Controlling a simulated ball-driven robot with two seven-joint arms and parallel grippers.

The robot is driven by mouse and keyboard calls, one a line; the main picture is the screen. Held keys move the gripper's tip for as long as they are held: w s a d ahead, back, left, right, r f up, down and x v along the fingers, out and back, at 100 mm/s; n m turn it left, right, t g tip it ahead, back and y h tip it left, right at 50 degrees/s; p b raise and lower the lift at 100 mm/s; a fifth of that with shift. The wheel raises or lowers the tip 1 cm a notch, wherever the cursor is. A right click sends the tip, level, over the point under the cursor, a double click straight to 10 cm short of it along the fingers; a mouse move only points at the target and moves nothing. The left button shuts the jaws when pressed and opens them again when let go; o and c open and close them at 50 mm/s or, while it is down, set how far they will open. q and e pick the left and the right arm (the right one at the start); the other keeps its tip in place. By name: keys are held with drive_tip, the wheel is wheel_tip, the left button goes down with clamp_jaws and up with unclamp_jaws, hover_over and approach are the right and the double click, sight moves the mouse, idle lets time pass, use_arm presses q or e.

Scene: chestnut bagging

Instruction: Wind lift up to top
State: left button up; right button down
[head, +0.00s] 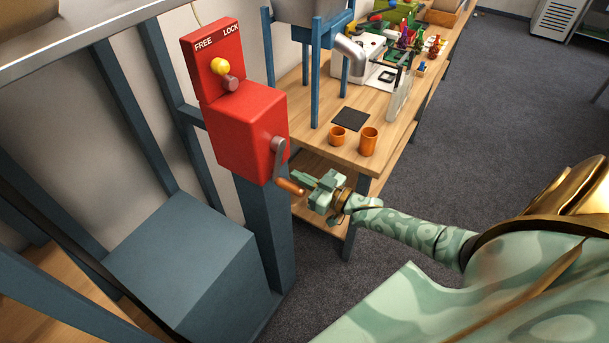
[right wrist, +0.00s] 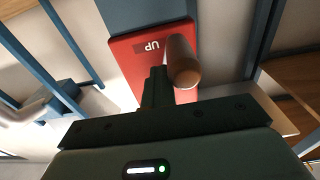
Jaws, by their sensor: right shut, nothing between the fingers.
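The red winch box (head: 245,130) stands on a blue-grey post. Its crank has a grey metal arm (head: 278,152) and a brown handle (head: 290,187), which hangs low on the box's right side. Above, a lever with a yellow knob (head: 219,66) sits under the words FREE and LOCK; which side it is set to is unclear. My right gripper (head: 298,178) is shut and empty, close beside the handle. In the right wrist view the handle (right wrist: 182,62) is just right of the fingertips (right wrist: 157,80), before a red face marked UP (right wrist: 126,55). Contact cannot be told. My left gripper is out of view.
A blue-grey block (head: 185,250) and frame bars stand left of the post. A wooden table (head: 335,145) behind my right gripper bears orange cups (head: 368,141), a black mat (head: 351,119) and a white machine (head: 360,60). Open carpet lies to the right.

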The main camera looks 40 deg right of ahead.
drive_tip(key=f, duration=0.1)
drive_tip(key=s+a+f, duration=0.1)
drive_tip(key=f, duration=0.1)
drive_tip(key=shift+s+a+f+g, duration=0.1)
drive_tip(key=shift+s+a+g, duration=0.15)
drive_tip(key=shift+g, duration=0.15)
drive_tip(key=shift+w+d+f+b, duration=0.25)
drive_tip(key=shift+d+f+b, duration=0.05)
drive_tip(key=shift+b, duration=0.05)
drive_tip(key=shift+w+d+f, duration=0.1)
drive_tip(key=shift+w+f, duration=0.05)
drive_tip(key=shift+w, duration=0.3)
drive_tip(key=shift+w+d, duration=0.1)
drive_tip(key=shift+w, duration=0.15)
drive_tip(key=shift+s+r, duration=0.3)
drive_tip(key=p, duration=0.3)
approach(300, 192)
drive_tip(key=d+f, duration=0.1)
drive_tip(key=w+d+f, duration=0.1)
drive_tip(key=d, duration=0.1)
drive_tip(key=shift+w, duration=0.1)
